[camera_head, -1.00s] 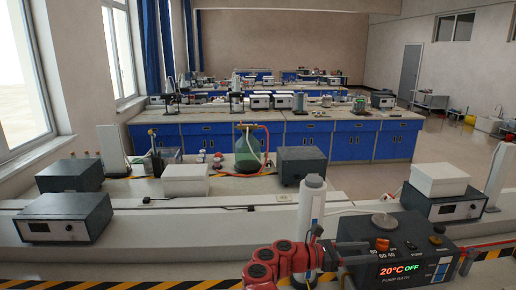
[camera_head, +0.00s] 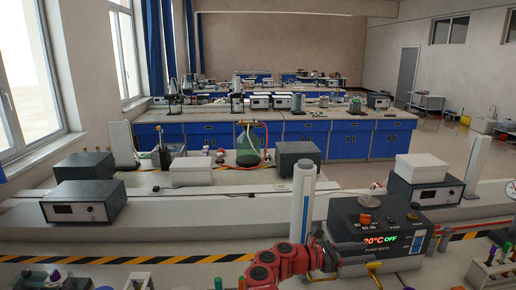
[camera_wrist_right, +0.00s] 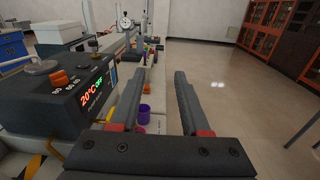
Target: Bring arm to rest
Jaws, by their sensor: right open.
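My right arm (camera_head: 284,262) is red and comes up from the bottom of the head view. Its dark gripper (camera_head: 348,257) is at the front of the pump bath, a dark box (camera_head: 349,227) with a lit display reading 20°C OFF. In the right wrist view, the two fingers of my gripper (camera_wrist_right: 159,76) stand well apart with nothing between them. The pump bath (camera_wrist_right: 72,98) is to the left of the fingers there; whether they touch it is not clear. My left gripper is not in view.
A white and blue cylinder (camera_head: 302,205) stands just left of the pump bath. A purple cup (camera_wrist_right: 144,113) shows below the fingers in the wrist view. Tube racks (camera_head: 491,268) are at the bottom right. Open floor (camera_wrist_right: 215,85) lies right of the bench.

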